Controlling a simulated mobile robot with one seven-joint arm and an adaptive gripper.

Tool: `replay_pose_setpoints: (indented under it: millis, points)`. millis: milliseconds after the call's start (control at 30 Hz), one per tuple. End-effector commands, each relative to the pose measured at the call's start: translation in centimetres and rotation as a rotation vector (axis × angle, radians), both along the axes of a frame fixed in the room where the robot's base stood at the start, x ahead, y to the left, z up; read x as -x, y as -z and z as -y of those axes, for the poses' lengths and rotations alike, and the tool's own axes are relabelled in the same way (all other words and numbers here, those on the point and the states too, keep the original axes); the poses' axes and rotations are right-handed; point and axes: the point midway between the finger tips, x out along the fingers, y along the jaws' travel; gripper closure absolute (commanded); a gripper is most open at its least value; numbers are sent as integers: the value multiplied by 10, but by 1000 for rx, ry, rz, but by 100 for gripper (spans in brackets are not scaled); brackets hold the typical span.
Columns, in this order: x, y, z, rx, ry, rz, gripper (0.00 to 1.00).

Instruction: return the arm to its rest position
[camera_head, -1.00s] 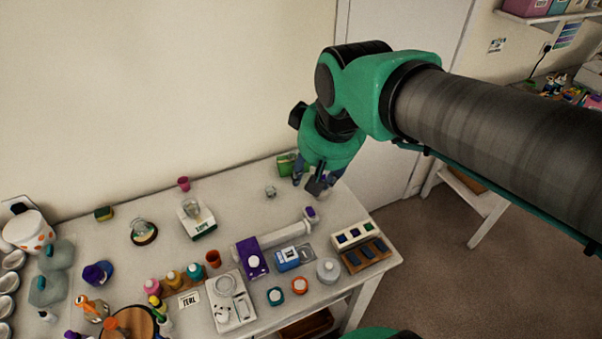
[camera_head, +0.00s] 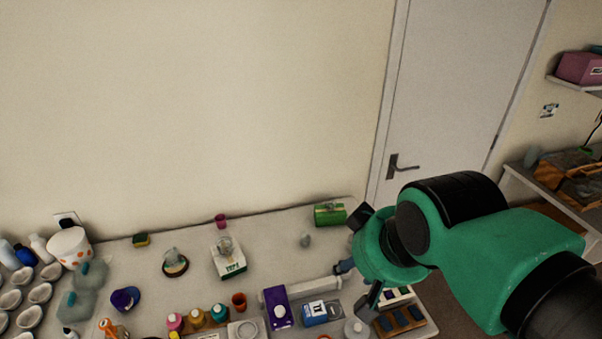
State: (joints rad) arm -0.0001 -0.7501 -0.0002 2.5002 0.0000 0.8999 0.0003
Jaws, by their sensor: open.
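My arm shows at the right of the head view, green and black, bent at a joint. My gripper (camera_head: 358,281) hangs below the green wrist, over the right end of the white table (camera_head: 199,285). Its dark fingers are apart, and I see nothing held between them. The wrist hides part of the gripper and of the table's right end. A purple box (camera_head: 277,306) and a blue-and-white box (camera_head: 321,312) stand left of the gripper. A dark slotted tray (camera_head: 399,320) lies below and right of it.
A green box (camera_head: 329,214) stands at the table's back right, close to the wrist. Behind the arm is a grey door (camera_head: 450,90); shelves are at the far right.

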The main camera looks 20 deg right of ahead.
Motion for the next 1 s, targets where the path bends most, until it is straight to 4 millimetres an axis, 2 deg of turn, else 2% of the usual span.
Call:
replay_pose_setpoints:
  millis: [200,400,1000]
  points:
    - [0,29,0,0,0,0,57]
    - [0,45,0,0,0,0,57]
    - [0,45,0,0,0,0,57]
